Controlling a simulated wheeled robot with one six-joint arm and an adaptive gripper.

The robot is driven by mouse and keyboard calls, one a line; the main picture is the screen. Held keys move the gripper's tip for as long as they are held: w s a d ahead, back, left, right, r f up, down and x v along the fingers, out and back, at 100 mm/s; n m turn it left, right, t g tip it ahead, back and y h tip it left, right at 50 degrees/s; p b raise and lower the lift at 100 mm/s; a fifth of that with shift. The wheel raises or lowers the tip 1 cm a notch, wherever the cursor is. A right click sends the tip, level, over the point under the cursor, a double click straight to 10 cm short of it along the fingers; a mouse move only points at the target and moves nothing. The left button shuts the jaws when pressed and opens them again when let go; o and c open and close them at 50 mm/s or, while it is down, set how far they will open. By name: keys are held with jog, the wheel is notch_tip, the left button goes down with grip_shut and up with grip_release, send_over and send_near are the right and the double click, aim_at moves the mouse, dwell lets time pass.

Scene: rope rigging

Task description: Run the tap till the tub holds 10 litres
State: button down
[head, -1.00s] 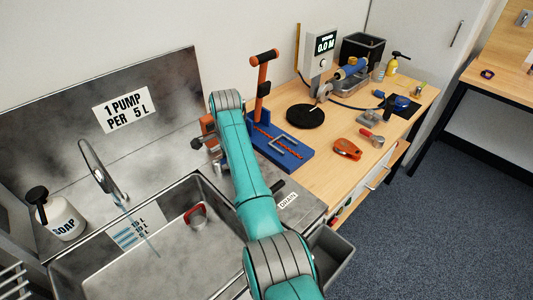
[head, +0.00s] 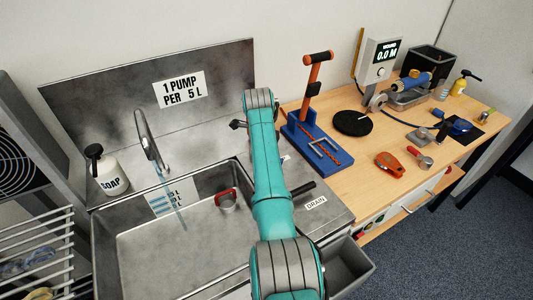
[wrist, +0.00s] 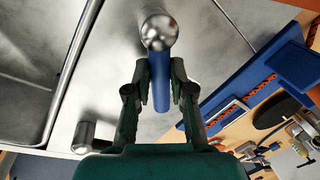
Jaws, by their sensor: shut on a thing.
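The steel tub (head: 103,245) is at lower left in the head view. The curved tap spout (head: 146,140) stands over it, with a thin stream of water (head: 172,205) falling from it. A scale with litre marks (head: 160,202) is on the tub's back wall; I cannot read the water level against it. In the wrist view my gripper (wrist: 160,72) is shut on a blue lever (wrist: 161,85) with a shiny ball end (wrist: 159,32). In the head view my arm hides most of the gripper and lever.
A soap bottle (head: 108,172) stands left of the spout. A red-rimmed cup (head: 227,200) is in the tub. A black lever (head: 303,188) sits by the DRAIN label (head: 316,203). A blue stand (head: 318,142) is on the wooden bench, right of my arm.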

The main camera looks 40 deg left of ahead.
jog(key=shift+s, duration=0.1)
dwell(0.3)
jog(key=c, duration=1)
grip_release()
jog(key=r, duration=0.4)
jog(key=s+r, duration=0.1)
jog(key=r, duration=0.2)
jog(key=s+r, duration=0.1)
jog(key=r, duration=0.3)
jog(key=shift+s+d+r, duration=0.1)
jog(key=shift+d+r, duration=0.25)
jog(key=shift+d, duration=0.05)
